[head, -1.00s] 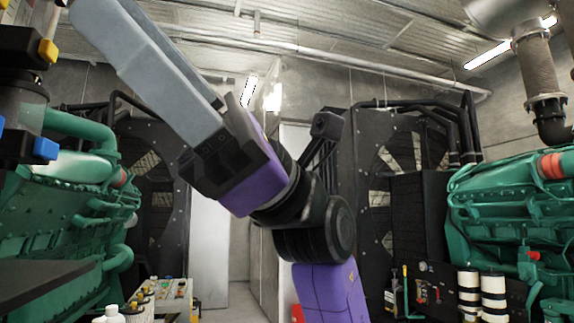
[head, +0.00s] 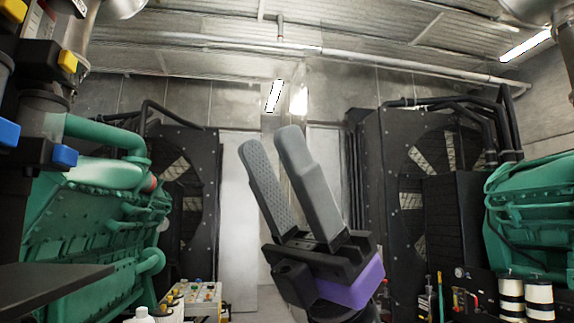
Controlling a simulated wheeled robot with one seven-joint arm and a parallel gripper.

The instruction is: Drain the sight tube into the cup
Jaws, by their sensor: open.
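My gripper (head: 265,140) stands near the middle of the head view, its two grey fingers pointing up and slightly left. The fingers are apart with nothing between them. At the left edge stands a dark assembly with a clear bowl (head: 42,118), yellow knobs (head: 67,62) and blue knobs (head: 64,155). I cannot tell whether this is the sight tube. My gripper is well to the right of it and apart from it. I cannot make out a cup for certain.
Green gensets stand at left (head: 85,215) and right (head: 530,200), with black radiators behind. A dark flat shelf (head: 50,285) juts in at lower left. Striped cylinders (head: 511,298) stand at lower right.

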